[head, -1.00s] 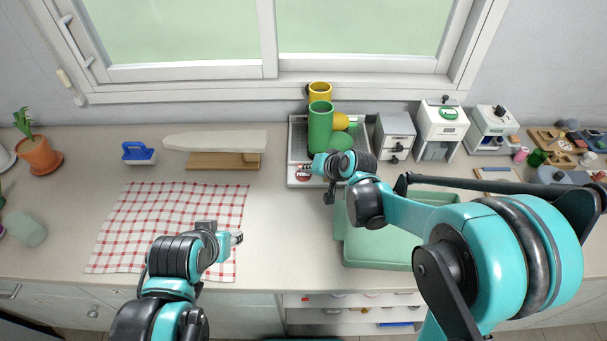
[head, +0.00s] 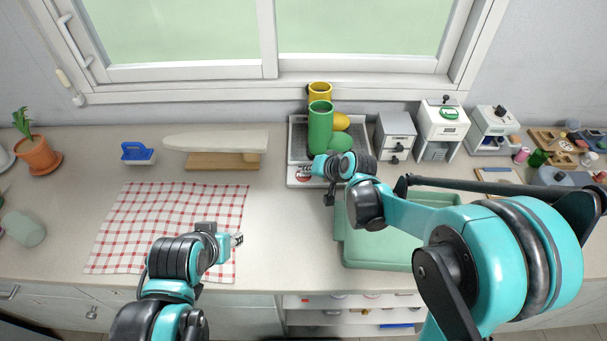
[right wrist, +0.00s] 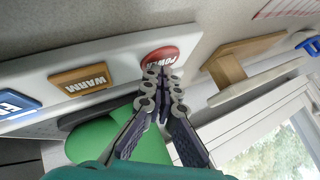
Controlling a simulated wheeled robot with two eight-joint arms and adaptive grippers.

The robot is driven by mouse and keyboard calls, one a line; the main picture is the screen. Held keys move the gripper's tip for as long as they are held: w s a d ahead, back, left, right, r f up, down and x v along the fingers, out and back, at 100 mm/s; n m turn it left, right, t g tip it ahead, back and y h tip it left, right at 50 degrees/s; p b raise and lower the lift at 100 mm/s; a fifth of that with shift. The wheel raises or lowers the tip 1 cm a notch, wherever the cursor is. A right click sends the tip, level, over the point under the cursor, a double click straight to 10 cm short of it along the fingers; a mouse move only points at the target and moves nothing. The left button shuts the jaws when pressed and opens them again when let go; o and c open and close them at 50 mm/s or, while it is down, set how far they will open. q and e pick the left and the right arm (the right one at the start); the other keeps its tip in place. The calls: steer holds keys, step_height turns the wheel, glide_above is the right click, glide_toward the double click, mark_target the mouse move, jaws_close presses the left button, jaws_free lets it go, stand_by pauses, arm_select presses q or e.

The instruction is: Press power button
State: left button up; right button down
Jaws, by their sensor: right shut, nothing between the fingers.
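The red round button marked POWER (right wrist: 160,57) sits at the end of a white panel in the right wrist view. In the head view a bit of the red button (head: 302,176) shows on the front edge of the white device (head: 318,183). My right gripper (right wrist: 163,76) is shut and empty, its fingertips overlapping the button's edge in the right wrist view. I cannot tell whether they touch it. In the head view the right gripper (head: 316,170) is over the device's front left. My left gripper (head: 238,239) hovers near the checked cloth; its jaw state is unclear.
An orange WARM button (right wrist: 85,80) and a blue button (right wrist: 15,104) lie along the same panel. A green basin (head: 385,255) is at the right. The checked cloth (head: 150,220) lies at left.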

mark_target(309, 177)
steer(key=shift+r, duration=0.3)
step_height(309, 177, up, 6)
steer(key=p, duration=0.5)
stand_by(0.3)
steer(key=s+d+r+n+h, duration=0.1)
steer(key=s+d+h, duration=0.1)
steer(key=s+d, duration=0.6)
steer(key=s+d+r+h+b, duration=0.1)
steer(key=s+d+h, duration=0.2)
steer(key=s+d, duration=0.5)
steer(key=s, duration=0.9)
steer(key=shift+d+r+n, duration=0.2)
steer(key=shift+n, duration=0.2)
